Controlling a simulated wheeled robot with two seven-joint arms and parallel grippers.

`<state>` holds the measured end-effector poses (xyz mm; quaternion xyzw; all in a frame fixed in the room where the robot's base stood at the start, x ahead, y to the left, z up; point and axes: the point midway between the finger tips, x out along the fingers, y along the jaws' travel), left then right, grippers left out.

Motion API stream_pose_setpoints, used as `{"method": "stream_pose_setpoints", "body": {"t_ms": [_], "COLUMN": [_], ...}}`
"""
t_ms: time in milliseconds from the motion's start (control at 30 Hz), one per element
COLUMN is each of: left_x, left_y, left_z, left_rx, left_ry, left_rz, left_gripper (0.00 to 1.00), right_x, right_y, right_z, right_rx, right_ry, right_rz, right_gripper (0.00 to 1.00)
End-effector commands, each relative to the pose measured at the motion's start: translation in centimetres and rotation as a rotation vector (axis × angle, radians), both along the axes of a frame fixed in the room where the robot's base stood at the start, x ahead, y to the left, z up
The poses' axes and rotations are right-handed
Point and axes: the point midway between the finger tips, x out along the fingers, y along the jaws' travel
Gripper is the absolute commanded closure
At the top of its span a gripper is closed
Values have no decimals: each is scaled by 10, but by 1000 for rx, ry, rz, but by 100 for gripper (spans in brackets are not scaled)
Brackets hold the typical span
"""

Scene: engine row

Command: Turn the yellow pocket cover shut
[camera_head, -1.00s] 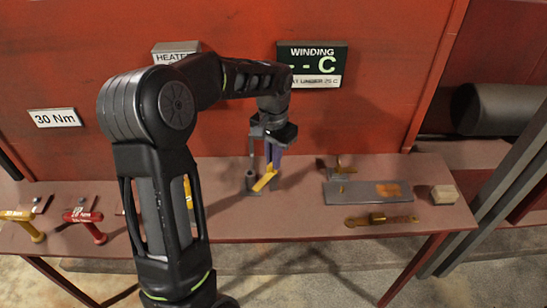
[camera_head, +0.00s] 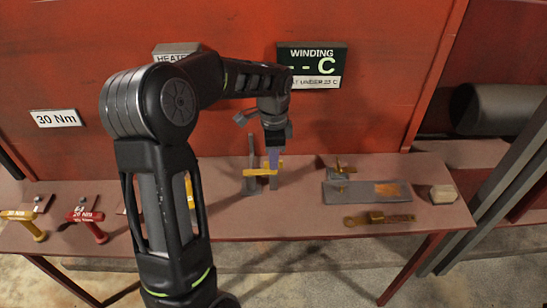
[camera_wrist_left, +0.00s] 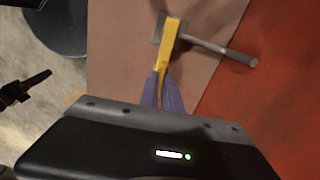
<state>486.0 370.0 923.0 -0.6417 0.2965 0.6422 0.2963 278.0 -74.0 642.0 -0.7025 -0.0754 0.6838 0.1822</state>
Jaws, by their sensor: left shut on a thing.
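The yellow pocket cover (camera_head: 258,172) is a short yellow bar beside a grey upright post (camera_head: 252,158) on the bench. In the head view it lies nearly level, left to right. In the left wrist view the yellow cover (camera_wrist_left: 172,38) runs away from my fingers, with the grey post (camera_wrist_left: 225,50) reaching to the right of it. My left gripper (camera_head: 274,164) is shut on the right part of the cover; its purple fingers (camera_wrist_left: 164,90) meet the cover's near end in the wrist view. The fingers hide part of that end. My right gripper is not seen.
A grey plate (camera_head: 355,193) with a copper-coloured patch, a brass bar (camera_head: 380,219) and a pale block (camera_head: 443,194) lie to the right. Red (camera_head: 90,225) and yellow (camera_head: 25,222) handled tools lie at the left. A red wall (camera_head: 240,125) stands behind the bench.

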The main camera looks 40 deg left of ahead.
Motion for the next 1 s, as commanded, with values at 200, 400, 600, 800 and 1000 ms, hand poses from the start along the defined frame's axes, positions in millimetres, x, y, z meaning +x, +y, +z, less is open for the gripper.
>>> {"method": "stream_pose_setpoints", "body": {"t_ms": [200,400,600,800,1000], "left_x": [1,1,1,1,0], "left_y": [0,0,0,0,0], "left_z": [1,1,1,1,0], "left_rx": [1,1,1,0,0], "left_ry": [-3,-3,-3,-2,-1], "left_rz": [-61,-74,-74,-72,-71], "left_gripper": [100,100,100,79,70], "right_x": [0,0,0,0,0], "right_y": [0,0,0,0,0], "right_z": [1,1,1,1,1], "right_rx": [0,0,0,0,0], "right_ry": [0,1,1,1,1], "right_rz": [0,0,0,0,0], "right_gripper": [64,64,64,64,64]}}
